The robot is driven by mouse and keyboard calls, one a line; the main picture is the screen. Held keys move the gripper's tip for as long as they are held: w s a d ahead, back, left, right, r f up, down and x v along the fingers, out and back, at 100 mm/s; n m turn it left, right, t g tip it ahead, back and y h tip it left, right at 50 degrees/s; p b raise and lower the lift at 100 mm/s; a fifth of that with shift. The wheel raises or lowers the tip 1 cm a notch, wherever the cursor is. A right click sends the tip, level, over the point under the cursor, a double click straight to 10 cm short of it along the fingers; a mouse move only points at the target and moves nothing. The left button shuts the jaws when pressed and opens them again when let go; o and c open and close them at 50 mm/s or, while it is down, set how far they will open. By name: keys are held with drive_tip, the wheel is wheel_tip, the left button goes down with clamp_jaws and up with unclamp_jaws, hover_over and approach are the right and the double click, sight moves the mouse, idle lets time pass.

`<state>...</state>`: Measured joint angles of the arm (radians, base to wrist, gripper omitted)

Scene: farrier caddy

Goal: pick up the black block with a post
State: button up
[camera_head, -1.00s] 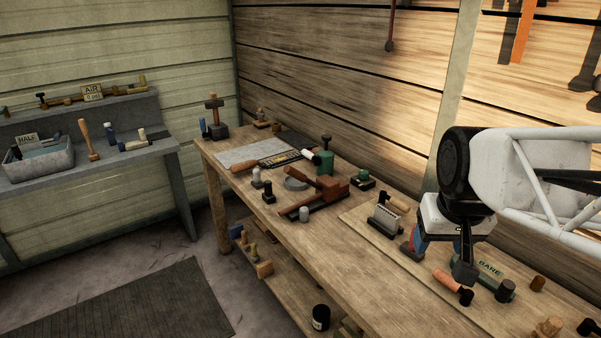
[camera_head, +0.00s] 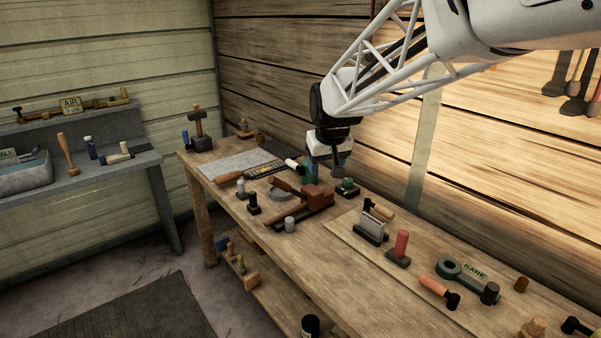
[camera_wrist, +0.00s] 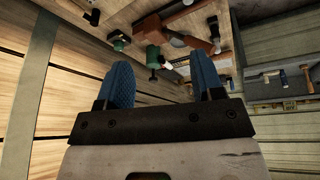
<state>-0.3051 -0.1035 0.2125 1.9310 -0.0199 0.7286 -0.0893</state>
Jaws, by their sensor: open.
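Several black blocks with posts show in the head view. A small black block with a short dark post (camera_head: 253,204) stands near the bench's front edge, left of the red-brown clamp. A black block with a red post (camera_head: 400,248) stands on the pale board to the right. A larger black block with a wooden hammer-shaped post (camera_head: 202,143) stands at the far left corner. I cannot tell which one is meant. My gripper (camera_head: 326,172) is open and empty, above the back of the bench. Its blue fingers (camera_wrist: 164,78) are apart in the wrist view.
The red-brown clamp (camera_head: 312,201) lies mid-bench. A green canister (camera_wrist: 153,57) is near my fingers in the wrist view, with a dark green block (camera_head: 347,188) beside it. The front middle of the bench is clear.

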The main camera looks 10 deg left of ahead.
drive_tip(key=w+a+f+n, duration=0.1)
drive_tip(key=w+a+f, duration=0.2)
drive_tip(key=w+a, duration=0.35)
drive_tip(key=w+a+f+n, duration=0.1)
drive_tip(key=w+a+f, duration=0.3)
drive_tip(key=w+a, duration=0.3)
drive_tip(key=y, duration=0.1)
hover_over(252, 192)
drive_tip(key=s+d, duration=0.1)
drive_tip(key=s, duration=0.1)
wheel_tip(252, 192, down, 13)
drive_tip(key=shift+w+d+r, duration=0.1)
drive_tip(key=shift+x, duration=1.35)
drive_tip(key=shift+x, duration=2.6)
